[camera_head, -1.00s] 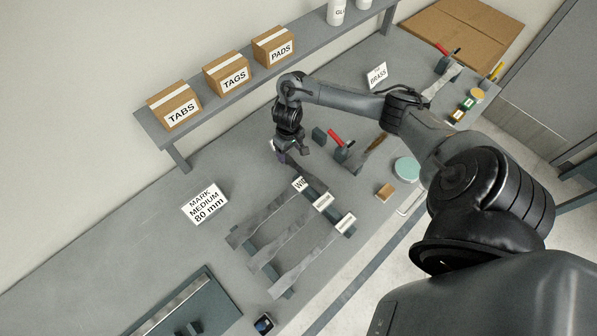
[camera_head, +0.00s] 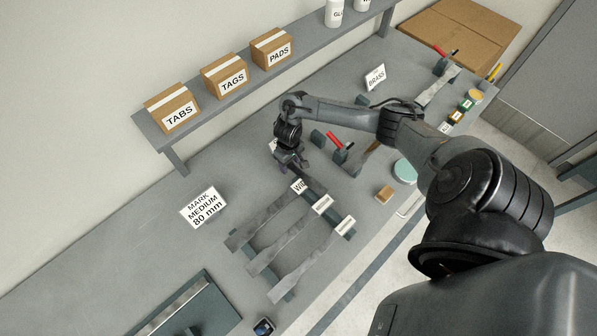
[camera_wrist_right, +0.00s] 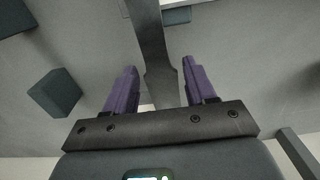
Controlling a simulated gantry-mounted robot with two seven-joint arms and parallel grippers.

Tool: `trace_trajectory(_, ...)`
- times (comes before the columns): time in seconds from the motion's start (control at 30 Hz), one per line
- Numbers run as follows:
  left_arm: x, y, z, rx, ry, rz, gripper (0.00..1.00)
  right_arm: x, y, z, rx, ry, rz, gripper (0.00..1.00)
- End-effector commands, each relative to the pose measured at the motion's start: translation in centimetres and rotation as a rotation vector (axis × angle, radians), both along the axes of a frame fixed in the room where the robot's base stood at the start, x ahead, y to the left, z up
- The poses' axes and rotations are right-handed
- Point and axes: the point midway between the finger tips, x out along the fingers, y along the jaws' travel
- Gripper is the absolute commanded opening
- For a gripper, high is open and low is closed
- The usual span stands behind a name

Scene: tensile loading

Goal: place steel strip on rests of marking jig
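Three grey dumbbell-shaped steel strips lie side by side on dark bars in the head view. The upper one (camera_head: 262,222) is by the sign starting "WI", the middle one (camera_head: 285,247) and the lower one (camera_head: 305,268) by small white labels. My right gripper (camera_head: 291,160) is just above the upper end of this rack. In the wrist view its purple fingers (camera_wrist_right: 160,90) are open, with a strip end (camera_wrist_right: 158,75) between them and gaps on both sides. Dark blocks (camera_head: 318,138) with a red-handled part (camera_head: 336,140) look like the marking jig. My left gripper is out of view.
A sign (camera_head: 204,207) reads "MARK MEDIUM 80 mm". A shelf with boxes (camera_head: 225,76) runs along the wall. A teal round item (camera_head: 405,171) and small brown block (camera_head: 384,194) lie right of the rack. The bench (camera_head: 130,235) left of the sign is clear.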

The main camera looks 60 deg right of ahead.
Motion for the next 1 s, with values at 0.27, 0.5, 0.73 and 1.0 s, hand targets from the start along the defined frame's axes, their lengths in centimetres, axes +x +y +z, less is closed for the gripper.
trace_trajectory(0.27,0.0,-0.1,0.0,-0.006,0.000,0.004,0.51,0.0,0.0,0.0,0.000,0.000,0.000,0.12)
trace_trajectory(0.5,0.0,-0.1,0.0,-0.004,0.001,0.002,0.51,0.1,0.0,0.1,0.001,-0.001,0.000,0.00)
trace_trajectory(0.73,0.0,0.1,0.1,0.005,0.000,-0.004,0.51,0.1,0.0,0.4,0.000,-0.002,0.001,0.00)
trace_trajectory(1.0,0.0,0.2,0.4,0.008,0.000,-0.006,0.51,0.2,0.0,2.6,0.000,-0.005,0.002,0.00)
